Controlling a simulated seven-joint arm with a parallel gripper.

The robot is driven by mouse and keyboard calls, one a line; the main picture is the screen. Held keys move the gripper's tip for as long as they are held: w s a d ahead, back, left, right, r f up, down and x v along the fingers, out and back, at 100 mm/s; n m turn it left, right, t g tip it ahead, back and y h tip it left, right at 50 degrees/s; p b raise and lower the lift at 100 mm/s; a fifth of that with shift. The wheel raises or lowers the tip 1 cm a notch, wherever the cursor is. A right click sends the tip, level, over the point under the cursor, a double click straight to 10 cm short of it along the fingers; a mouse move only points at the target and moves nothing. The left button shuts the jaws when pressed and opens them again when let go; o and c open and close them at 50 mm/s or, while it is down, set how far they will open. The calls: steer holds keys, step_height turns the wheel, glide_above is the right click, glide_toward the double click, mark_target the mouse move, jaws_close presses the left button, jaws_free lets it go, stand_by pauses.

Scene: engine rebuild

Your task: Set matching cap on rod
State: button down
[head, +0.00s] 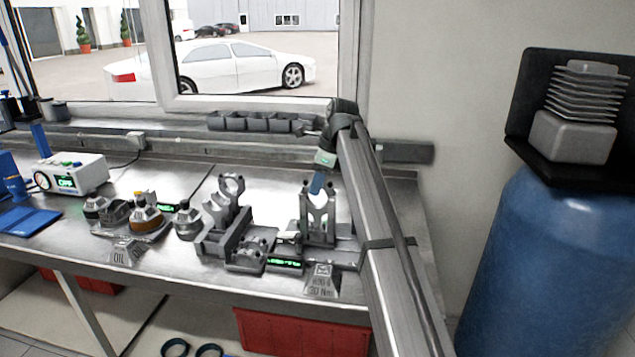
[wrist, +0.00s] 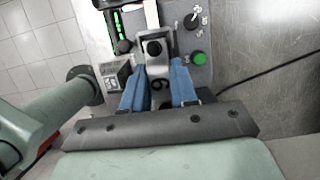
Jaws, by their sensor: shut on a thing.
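My gripper (head: 317,186) points down at the right part of the bench, over a grey upright fixture (head: 317,215) with a forked top. In the wrist view its two blue fingers (wrist: 158,88) are closed on a small grey metal part, which looks like the cap (wrist: 157,72). A dark curved mark shows on the cap, but I cannot read it surely. Just beyond the fingertips is a grey metal piece with a dark round hole (wrist: 154,48). I cannot tell whether the cap touches it. A ring-ended metal part, perhaps a rod (head: 232,186), stands in a holder to the left.
A sign marked 30 Nm (head: 322,281) and a green-lit display (head: 285,262) sit in front of the fixture. A green button (wrist: 199,58) is close right of the fingers. The bench's back middle is fairly clear.

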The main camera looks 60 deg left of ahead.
steer(key=shift+f, duration=0.7)
stand_by(0.6)
stand_by(0.4)
steer(key=shift+c, duration=2)
jaws_free()
steer(key=shift+r, duration=0.1)
steer(key=shift+r, duration=3.05)
